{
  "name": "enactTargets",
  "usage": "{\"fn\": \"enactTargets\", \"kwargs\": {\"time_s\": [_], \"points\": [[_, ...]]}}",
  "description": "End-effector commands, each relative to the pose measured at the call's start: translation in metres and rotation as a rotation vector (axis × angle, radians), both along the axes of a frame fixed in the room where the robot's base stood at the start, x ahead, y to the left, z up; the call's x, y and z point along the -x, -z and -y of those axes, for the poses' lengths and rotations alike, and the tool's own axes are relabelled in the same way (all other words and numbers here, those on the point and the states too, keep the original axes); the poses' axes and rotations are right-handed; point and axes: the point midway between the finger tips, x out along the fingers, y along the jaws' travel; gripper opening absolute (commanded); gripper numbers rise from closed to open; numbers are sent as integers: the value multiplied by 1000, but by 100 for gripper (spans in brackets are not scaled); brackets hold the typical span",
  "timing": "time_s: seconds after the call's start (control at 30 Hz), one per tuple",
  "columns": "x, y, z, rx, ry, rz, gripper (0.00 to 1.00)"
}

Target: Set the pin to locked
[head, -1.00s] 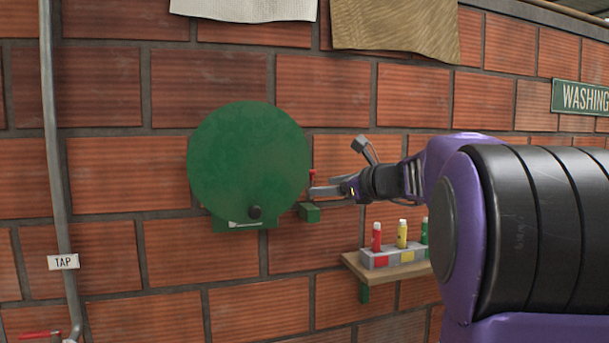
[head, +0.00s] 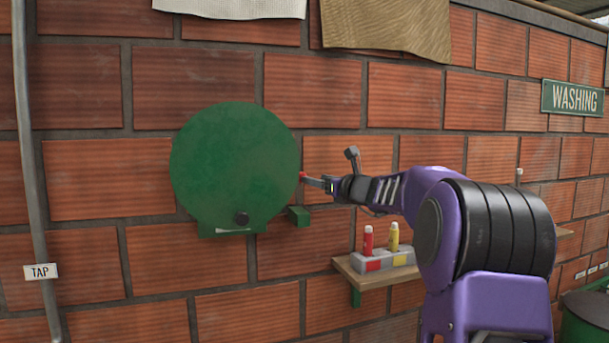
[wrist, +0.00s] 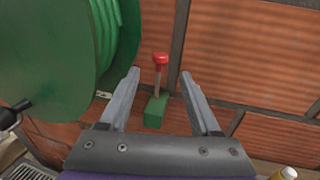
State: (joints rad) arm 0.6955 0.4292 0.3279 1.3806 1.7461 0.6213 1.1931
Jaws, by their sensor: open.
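The pin has a red knob (wrist: 161,58) on a thin metal stem and stands upright over a green block (wrist: 155,111) on the brick wall. The knob also shows in the head view (head: 302,175) at the right edge of the round green reel (head: 233,160), with the green block (head: 299,215) below it. My gripper (wrist: 161,80) is open and empty. In the wrist view the pin shows between the two spread fingers, apart from both. In the head view my fingertips (head: 305,180) appear close to the red knob; I cannot tell the exact depth.
A black knob (head: 242,218) sits low on the reel's face. Below my forearm a wooden shelf (head: 350,275) holds a grey rack with red and yellow markers. A pipe (head: 27,150) with a TAP label runs down the left. Cloths hang above.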

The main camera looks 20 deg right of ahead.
Motion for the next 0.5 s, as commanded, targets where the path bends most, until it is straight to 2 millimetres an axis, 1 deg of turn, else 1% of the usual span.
{"fn": "enactTargets", "kwargs": {"time_s": [0.03,0.2,0.4,0.5], "points": [[-12,-1,-4,-3,-4,0,64],[-43,-1,-10,-1,-2,0,64],[-63,-1,-15,0,-1,0,64],[-67,0,-15,1,0,0,64]]}}
